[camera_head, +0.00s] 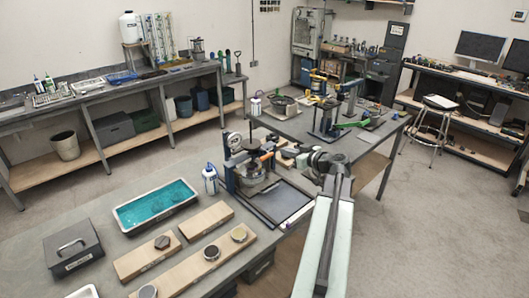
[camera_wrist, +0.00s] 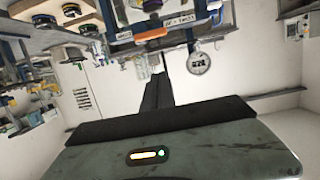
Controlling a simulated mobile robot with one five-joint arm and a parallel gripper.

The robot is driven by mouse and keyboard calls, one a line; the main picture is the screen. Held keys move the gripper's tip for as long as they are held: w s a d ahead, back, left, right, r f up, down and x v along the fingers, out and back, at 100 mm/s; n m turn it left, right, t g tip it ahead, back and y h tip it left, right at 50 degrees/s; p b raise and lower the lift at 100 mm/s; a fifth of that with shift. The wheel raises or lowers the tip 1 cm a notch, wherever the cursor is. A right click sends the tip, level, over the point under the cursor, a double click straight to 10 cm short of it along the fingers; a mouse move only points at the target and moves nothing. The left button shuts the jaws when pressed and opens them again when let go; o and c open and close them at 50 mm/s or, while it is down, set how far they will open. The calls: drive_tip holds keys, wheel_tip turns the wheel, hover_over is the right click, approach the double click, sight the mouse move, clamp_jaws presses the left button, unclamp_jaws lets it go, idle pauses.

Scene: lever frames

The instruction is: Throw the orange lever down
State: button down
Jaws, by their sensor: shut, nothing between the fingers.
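The orange lever (camera_head: 266,157) is a short orange handle on a bench press with a dial gauge, at the middle of the head view. An orange handle, likely the same lever, shows near the top of the wrist view (camera_wrist: 151,34). It lies roughly level there. My gripper (camera_wrist: 158,78) is shut and empty, its dark fingers together below the orange handle in the wrist picture, apart from it. In the head view my gripper (camera_head: 288,152) is small and dark, just right of the lever; whether they touch there is unclear.
The round dial gauge (camera_wrist: 198,62) sits near my fingers. A blue-topped bottle (camera_head: 210,179), a teal-lined tray (camera_head: 155,206), wooden blocks (camera_head: 206,220) and a grey box (camera_head: 73,250) share the front bench. A second bench (camera_head: 345,146) stands behind. Open floor lies right.

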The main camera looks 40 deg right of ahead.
drive_tip(key=b, duration=0.3)
hover_over(268, 154)
drive_tip(key=s+a, duration=0.2)
drive_tip(key=s, duration=0.1)
wheel_tip(268, 154, down, 2)
drive_tip(key=f, duration=0.1)
drive_tip(key=f+b, duration=0.3)
drive_tip(key=shift+w+f+b, duration=0.25)
drive_tip(key=shift+w+b, duration=0.05)
drive_tip(key=shift+w, duration=0.05)
drive_tip(key=shift+r, duration=0.1)
